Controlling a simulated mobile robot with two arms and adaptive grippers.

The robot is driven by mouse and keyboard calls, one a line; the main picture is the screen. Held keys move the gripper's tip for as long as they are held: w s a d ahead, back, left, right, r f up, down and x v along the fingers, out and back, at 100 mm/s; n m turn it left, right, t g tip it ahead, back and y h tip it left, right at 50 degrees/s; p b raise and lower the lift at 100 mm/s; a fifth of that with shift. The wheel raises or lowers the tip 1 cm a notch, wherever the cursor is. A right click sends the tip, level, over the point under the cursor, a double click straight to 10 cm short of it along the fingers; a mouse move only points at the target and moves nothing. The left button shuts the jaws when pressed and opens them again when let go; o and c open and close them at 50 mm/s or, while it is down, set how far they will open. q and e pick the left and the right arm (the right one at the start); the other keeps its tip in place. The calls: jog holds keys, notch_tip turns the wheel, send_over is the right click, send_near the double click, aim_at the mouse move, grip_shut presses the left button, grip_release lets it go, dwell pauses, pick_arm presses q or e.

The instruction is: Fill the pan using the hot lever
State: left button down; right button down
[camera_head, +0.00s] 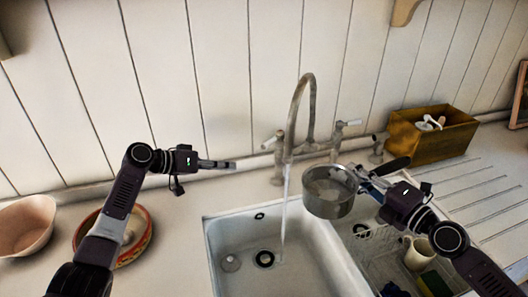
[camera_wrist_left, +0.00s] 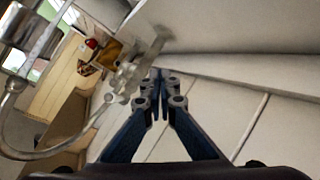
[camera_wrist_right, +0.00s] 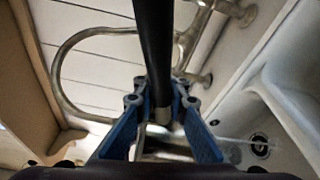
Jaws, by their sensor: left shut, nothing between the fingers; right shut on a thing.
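The grey metal pan (camera_head: 330,207) is held over the sink divider, just right of the water stream (camera_head: 284,215). My right gripper (camera_head: 372,180) is shut on its dark handle (camera_wrist_right: 153,45). I cannot tell whether water is in the pan. The tap (camera_head: 312,95) has a tall curved spout, a left lever (camera_head: 272,140) and a right lever (camera_head: 347,124). Water runs from the spout into the left basin. My left gripper (camera_head: 234,165) is shut and empty, left of the left lever and apart from it. In the left wrist view the tap (camera_wrist_left: 130,75) lies beyond its fingertips.
The white double sink (camera_head: 215,245) is below. The right basin holds a rack with a mug (camera_head: 418,254). A wooden box (camera_head: 440,140) stands behind at right, by the ribbed drainboard (camera_head: 485,190). A bowl (camera_head: 25,225) and a red-rimmed plate (camera_head: 138,248) are at left.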

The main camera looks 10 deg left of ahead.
aim_at(274, 140)
pick_arm(q)
jog(key=f+m+y, duration=0.1)
jog(key=f, duration=0.1)
jog(key=f+m+t+y, duration=0.1)
jog(key=f+m+y, duration=0.1)
jog(key=f, duration=0.1)
jog(key=f+m+t+y, duration=0.1)
jog(key=f, duration=0.2)
jog(key=shift+w+a+m+y, duration=0.1)
jog(key=shift+w+m+y, duration=0.1)
jog(key=shift+m+y, duration=0.15)
jog(key=shift+s+d+f+m+t+y, duration=0.15)
jog(key=shift+d+f+m+t+y, duration=0.1)
jog(key=shift+m+t+y, duration=0.3)
jog(key=s+d+m+t, duration=0.1)
jog(key=m, duration=0.1)
jog(key=d+r+m, duration=0.1)
jog(key=d+m, duration=0.1)
jog(key=s+d+r+m+t+y, duration=0.1)
jog(key=shift+s+d+r+m+t, duration=0.1)
jog(key=shift+s+d+m+t, duration=0.2)
jog(key=shift+m+t, duration=0.1)
jog(key=s+d+r+m+t+h, duration=0.1)
jog(key=s+d+r+m+t, duration=0.4)
jog(key=s+d+r+m, duration=0.5)
jog(key=w+a+r+n, duration=0.1)
jog(key=w, duration=1.2)
jog(key=shift+a+r, duration=0.35)
jog(key=shift+r, duration=0.05)
